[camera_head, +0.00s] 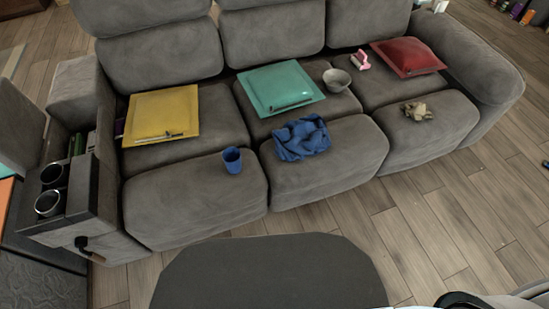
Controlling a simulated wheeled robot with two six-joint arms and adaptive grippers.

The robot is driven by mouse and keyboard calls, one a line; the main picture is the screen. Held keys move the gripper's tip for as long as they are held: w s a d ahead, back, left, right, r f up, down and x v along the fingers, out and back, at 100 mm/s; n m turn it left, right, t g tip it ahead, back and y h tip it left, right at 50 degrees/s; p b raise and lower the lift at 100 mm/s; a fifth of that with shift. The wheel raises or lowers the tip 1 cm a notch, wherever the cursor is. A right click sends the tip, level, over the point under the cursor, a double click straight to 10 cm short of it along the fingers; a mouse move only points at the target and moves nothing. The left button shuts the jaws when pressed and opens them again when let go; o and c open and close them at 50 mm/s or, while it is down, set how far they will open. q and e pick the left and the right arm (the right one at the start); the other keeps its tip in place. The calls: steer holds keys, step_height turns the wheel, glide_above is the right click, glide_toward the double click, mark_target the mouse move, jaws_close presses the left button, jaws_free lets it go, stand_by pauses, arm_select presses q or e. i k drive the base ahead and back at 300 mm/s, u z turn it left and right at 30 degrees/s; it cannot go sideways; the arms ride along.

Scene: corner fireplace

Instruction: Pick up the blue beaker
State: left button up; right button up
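The blue beaker (233,160) stands upright on the left front seat cushion of the grey sofa (190,208), close to the cushion's right side. A crumpled blue cloth (302,138) lies to its right on the middle front cushion, apart from it. Neither of my grippers shows in the head view, so nothing is seen touching the beaker.
A grey bowl (336,80), a pink object (361,59) and a crumpled tan item (417,111) sit farther right.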

mark_target(232, 156)
steer(key=z, duration=0.15)
steer(key=i, duration=0.6)
steer(key=u, duration=3.55)
steer(key=k, duration=1.45)
steer(key=z, duration=2.3)
steer(key=i, duration=0.5)
steer(key=u, duration=0.05)
